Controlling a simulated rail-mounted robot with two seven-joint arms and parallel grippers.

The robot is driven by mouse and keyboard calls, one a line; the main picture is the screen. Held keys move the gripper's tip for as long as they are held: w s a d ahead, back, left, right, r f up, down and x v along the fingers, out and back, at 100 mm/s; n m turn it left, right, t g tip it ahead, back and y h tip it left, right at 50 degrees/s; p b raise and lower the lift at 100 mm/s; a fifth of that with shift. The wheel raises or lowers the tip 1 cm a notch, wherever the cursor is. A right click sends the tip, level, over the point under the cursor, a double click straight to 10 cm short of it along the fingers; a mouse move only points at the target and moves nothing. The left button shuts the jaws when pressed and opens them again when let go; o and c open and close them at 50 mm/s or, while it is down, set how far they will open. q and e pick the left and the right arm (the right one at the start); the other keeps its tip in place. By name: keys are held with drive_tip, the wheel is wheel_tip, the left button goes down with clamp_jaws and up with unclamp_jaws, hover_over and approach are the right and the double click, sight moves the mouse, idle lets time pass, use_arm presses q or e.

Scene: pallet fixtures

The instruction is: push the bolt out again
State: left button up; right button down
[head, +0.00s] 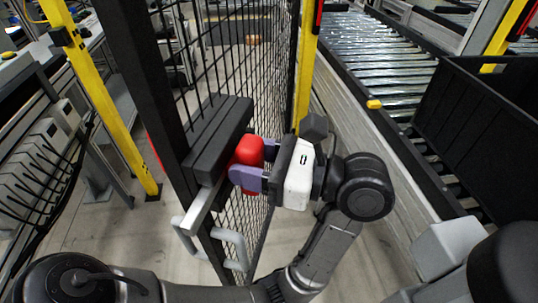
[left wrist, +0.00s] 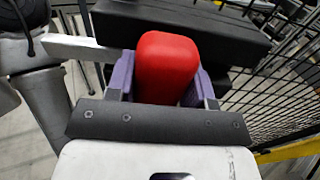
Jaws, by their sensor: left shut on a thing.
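The red knob (head: 249,150) sits against the black lock housing (head: 219,138) on the mesh gate. My left gripper (head: 254,163) is shut on the red knob, with a purple finger on each side of it. In the left wrist view the red knob (left wrist: 166,66) stands upright between the purple fingers (left wrist: 163,88), in front of the black housing (left wrist: 185,28). A bare pale metal bar, the bolt (head: 201,207), sticks out of the near end of the housing; it also shows in the left wrist view (left wrist: 82,49). My right gripper is out of view.
The gate has black wire mesh (head: 258,222) and a grey pull handle (head: 232,247) below the housing. Yellow posts (head: 110,112) stand on both sides. A roller conveyor (head: 365,60) and a black crate (head: 480,115) are to the right.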

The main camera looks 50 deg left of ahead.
use_arm(q)
drive_tip(key=shift+s+r, duration=0.1)
drive_tip(key=shift+s, duration=0.1)
drive_tip(key=o, duration=1.3)
drive_tip(key=shift+s+d, duration=0.1)
drive_tip(key=shift+d, duration=0.05)
